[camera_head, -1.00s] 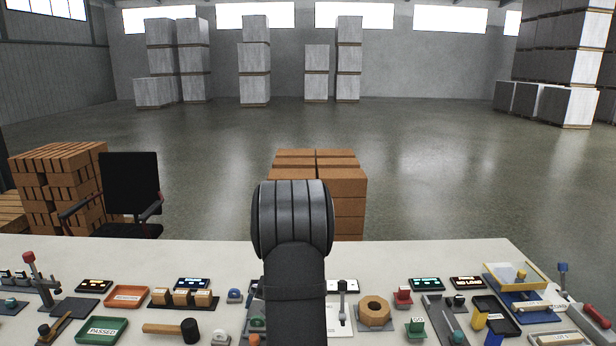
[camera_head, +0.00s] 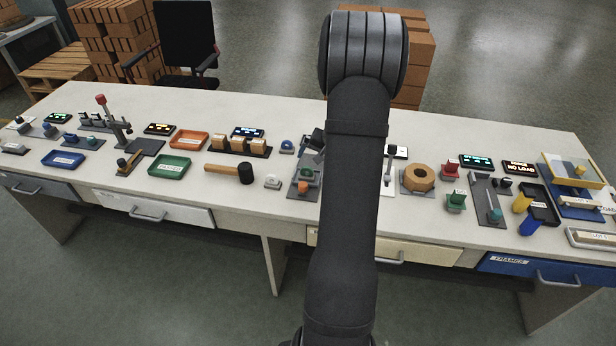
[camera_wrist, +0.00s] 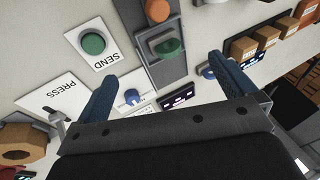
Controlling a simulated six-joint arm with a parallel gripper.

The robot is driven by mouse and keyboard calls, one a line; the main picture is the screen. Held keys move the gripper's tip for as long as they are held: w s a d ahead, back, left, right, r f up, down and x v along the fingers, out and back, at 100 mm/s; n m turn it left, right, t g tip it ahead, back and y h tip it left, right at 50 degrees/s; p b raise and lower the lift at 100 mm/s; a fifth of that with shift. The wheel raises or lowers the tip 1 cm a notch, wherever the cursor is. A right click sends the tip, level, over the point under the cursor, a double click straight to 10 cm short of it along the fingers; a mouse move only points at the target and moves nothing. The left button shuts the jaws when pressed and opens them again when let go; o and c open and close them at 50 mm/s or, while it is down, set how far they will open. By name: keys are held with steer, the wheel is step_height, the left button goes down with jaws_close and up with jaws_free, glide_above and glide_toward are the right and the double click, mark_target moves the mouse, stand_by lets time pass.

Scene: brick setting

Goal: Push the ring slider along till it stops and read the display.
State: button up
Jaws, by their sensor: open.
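My gripper (camera_wrist: 161,66) is open and empty in the wrist view, its two blue fingers spread above the bench. Below the gap, a grey plate carries a green round knob (camera_wrist: 167,47) and an orange knob (camera_wrist: 157,10). A small dark display (camera_wrist: 177,97) with purple text lies close by, its text unreadable. In the head view my arm hides most of the gripper and part of this area; the orange knob (camera_head: 304,187) shows left of the arm. A dark rail (camera_head: 483,190) with a teal knob (camera_head: 495,215) lies farther right. I cannot tell which part is the ring slider.
In the wrist view a green button (camera_wrist: 93,43) marked SEND and a blue knob (camera_wrist: 132,97) are near the fingers. A mallet (camera_head: 243,173), a green tray (camera_head: 170,167), an octagonal wooden block (camera_head: 417,178) and a NO LOAD display (camera_head: 520,168) crowd the bench.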

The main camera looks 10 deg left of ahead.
mark_target(298, 194)
steer(key=shift+c, duration=0.2)
